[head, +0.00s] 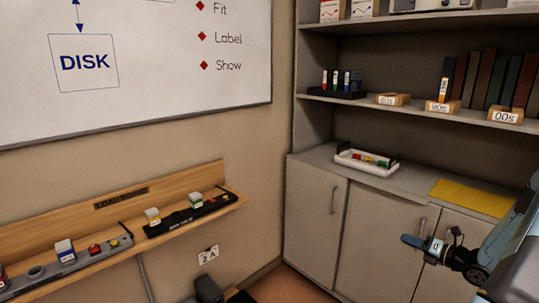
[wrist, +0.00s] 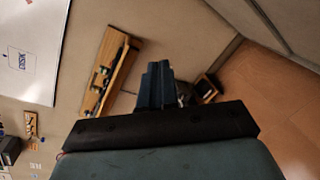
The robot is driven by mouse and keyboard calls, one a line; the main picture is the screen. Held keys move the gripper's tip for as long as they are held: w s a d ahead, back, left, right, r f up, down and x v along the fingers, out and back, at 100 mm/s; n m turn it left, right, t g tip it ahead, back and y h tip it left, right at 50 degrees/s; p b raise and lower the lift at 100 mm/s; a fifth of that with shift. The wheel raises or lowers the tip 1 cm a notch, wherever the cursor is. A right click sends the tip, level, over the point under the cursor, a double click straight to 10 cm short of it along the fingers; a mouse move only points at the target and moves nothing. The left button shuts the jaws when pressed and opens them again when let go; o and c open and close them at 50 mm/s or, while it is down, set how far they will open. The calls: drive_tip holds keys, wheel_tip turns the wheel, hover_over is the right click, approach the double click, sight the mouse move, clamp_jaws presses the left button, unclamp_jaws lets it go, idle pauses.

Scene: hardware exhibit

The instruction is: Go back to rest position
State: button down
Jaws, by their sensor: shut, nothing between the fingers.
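My gripper (head: 424,247) shows at the lower right in the head view, in front of the cabinet doors. Its dark fingers (wrist: 156,86) are closed together in the wrist view, with nothing between them. The gripper hangs in free air and touches nothing that I can see. My arm comes in from the right edge of the head view.
A grey cabinet (head: 312,222) with a yellow mat (head: 473,197) and a white tray (head: 345,163) stands behind the gripper. Wooden floor (wrist: 262,110) is clear at right in the wrist view.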

drive_tip(key=s+a+r+n+g+h, duration=0.1)
drive_tip(key=s+a+r+n+g, duration=0.4)
drive_tip(key=a+r+n, duration=0.5)
drive_tip(key=s+a+r+n+g, duration=0.4)
drive_tip(key=a+r+n+g, duration=0.3)
drive_tip(key=a+n, duration=0.4)
drive_tip(key=s+a+r+n+t+h, duration=0.2)
drive_tip(key=s+r+n+h, duration=0.2)
drive_tip(key=s+r+n, duration=0.3)
drive_tip(key=s+a+r+n+t+h, duration=0.2)
drive_tip(key=s+r+n+h, duration=0.2)
drive_tip(key=s+r+n, duration=0.3)
drive_tip(key=s+n, duration=0.3)
drive_tip(key=s, duration=0.1)
drive_tip(key=shift+a+r+h, duration=0.15)
drive_tip(key=shift+r+h, duration=0.15)
drive_tip(key=shift+r, duration=0.05)
